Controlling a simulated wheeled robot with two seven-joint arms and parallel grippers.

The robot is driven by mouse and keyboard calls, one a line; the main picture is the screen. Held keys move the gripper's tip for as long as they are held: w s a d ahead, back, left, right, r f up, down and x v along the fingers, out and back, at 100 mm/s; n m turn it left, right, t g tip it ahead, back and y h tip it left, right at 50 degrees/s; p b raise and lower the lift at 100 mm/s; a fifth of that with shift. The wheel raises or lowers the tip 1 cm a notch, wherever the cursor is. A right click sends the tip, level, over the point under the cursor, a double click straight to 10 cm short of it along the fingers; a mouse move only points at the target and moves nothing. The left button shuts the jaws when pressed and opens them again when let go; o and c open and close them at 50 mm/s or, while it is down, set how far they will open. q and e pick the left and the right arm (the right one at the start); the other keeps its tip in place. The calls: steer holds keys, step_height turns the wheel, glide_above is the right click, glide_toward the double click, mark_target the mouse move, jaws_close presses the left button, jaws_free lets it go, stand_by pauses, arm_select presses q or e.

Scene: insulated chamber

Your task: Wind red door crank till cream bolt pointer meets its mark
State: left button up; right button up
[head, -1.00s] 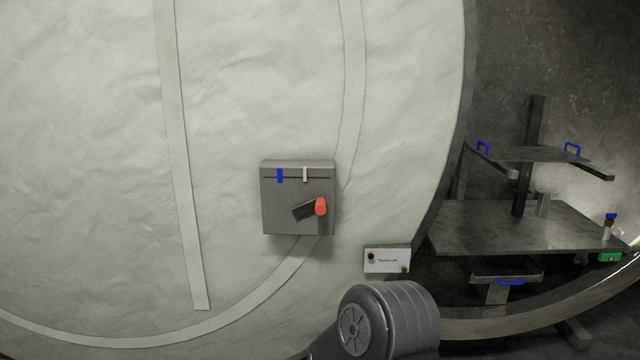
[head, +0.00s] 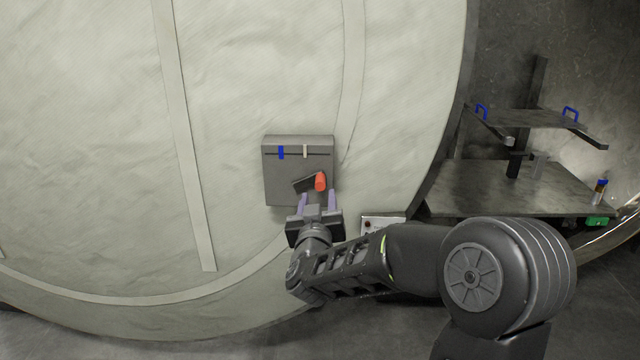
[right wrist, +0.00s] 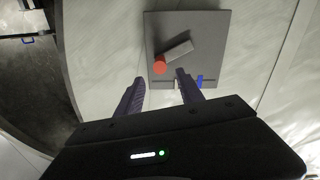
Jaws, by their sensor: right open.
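A grey box (head: 284,185) is fixed to the pale quilted door. In the right wrist view the knob (right wrist: 160,67) lies ahead of and between the parted fingers (right wrist: 158,90). The cream pointer is largely hidden there by a finger. My left gripper is not in view.
A small white panel (head: 372,223) below right of the box is partly hidden by my right arm.

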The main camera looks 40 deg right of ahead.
mark_target(320, 186)
steer(key=p+x, duration=0.1)
steer(key=x, duration=0.6)
steer(key=shift+w+d+p, duration=0.2)
steer(key=shift+p, duration=0.1)
steer(key=shift+c, duration=0.3)
jaws_close()
stand_by(0.8)
